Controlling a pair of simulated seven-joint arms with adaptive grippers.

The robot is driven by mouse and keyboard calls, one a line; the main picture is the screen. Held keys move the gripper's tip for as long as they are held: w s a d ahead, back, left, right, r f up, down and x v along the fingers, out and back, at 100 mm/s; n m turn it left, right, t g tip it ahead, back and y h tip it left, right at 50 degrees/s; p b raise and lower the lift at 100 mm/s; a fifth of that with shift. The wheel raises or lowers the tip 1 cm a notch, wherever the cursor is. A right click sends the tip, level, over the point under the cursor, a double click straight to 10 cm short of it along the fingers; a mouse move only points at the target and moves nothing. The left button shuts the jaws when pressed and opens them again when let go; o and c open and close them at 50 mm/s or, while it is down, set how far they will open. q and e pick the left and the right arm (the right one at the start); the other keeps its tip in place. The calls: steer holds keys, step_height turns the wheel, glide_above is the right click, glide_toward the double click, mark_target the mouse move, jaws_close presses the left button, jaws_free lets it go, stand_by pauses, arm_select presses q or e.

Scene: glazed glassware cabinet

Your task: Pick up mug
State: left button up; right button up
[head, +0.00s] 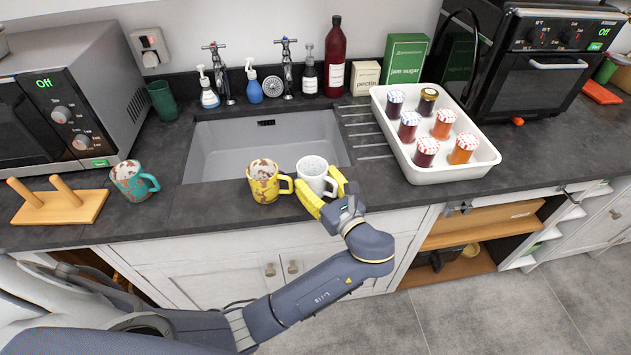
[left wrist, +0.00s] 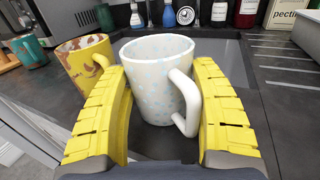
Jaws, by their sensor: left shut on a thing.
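A white mug with pale blue spots (head: 313,174) stands upright at the counter's front edge, before the sink. My left gripper (head: 325,198) reaches it from the front, with its yellow fingers on either side. In the left wrist view the spotted mug (left wrist: 157,80) sits between the fingers, its handle toward the right finger. My left gripper (left wrist: 163,110) is shut on this mug. A yellow mug with brown patches (head: 264,182) stands close on its left, and also shows in the left wrist view (left wrist: 82,62). A teal mug with brown patches (head: 131,183) stands farther left. My right gripper is not seen.
The sink (head: 260,145) lies just behind the mugs. A white tray (head: 440,176) with several jars stands to the right. A wooden peg rack (head: 58,209) and a microwave (head: 75,100) are at left. Dark counter is free between the spotted mug and the tray.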

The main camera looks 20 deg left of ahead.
arm_select(q)
steer(key=c, duration=0.3)
steer(key=shift+r, duration=0.15)
